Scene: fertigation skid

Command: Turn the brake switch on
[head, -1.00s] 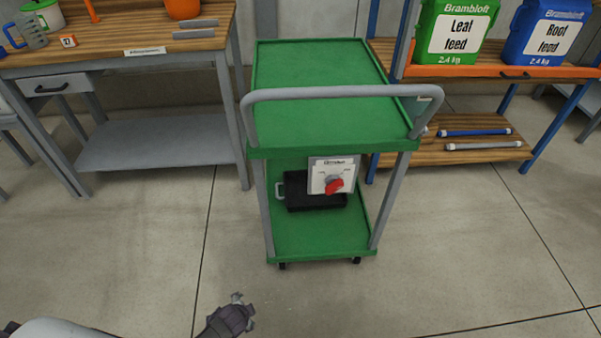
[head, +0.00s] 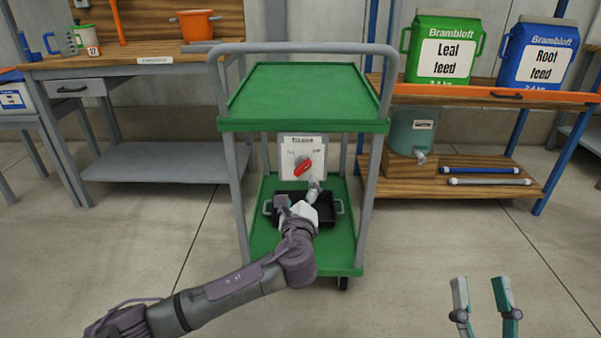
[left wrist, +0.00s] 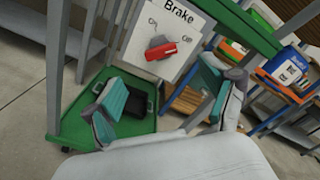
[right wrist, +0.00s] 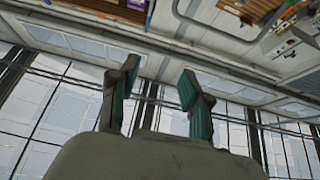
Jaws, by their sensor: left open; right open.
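The brake switch is a red knob (head: 303,166) on a white panel (head: 290,149) hung under the cart's top shelf. In the left wrist view the knob (left wrist: 160,51) sits below the word "Brake" on the panel (left wrist: 180,22), with a small mark on either side, too small to read. My left gripper (head: 299,198) is open and empty, just below and in front of the knob, apart from it. In the left wrist view its fingers (left wrist: 160,82) stand either side of the knob's line. My right gripper (head: 481,285) is open and empty, well right of the cart.
The green cart (head: 305,92) has a grey handle (head: 300,47) above and posts beside the panel. A black tray (head: 330,218) lies on its lower shelf, partly behind my left gripper. A workbench (head: 150,66) stands left, a shelf rack (head: 480,94) right. Floor between is clear.

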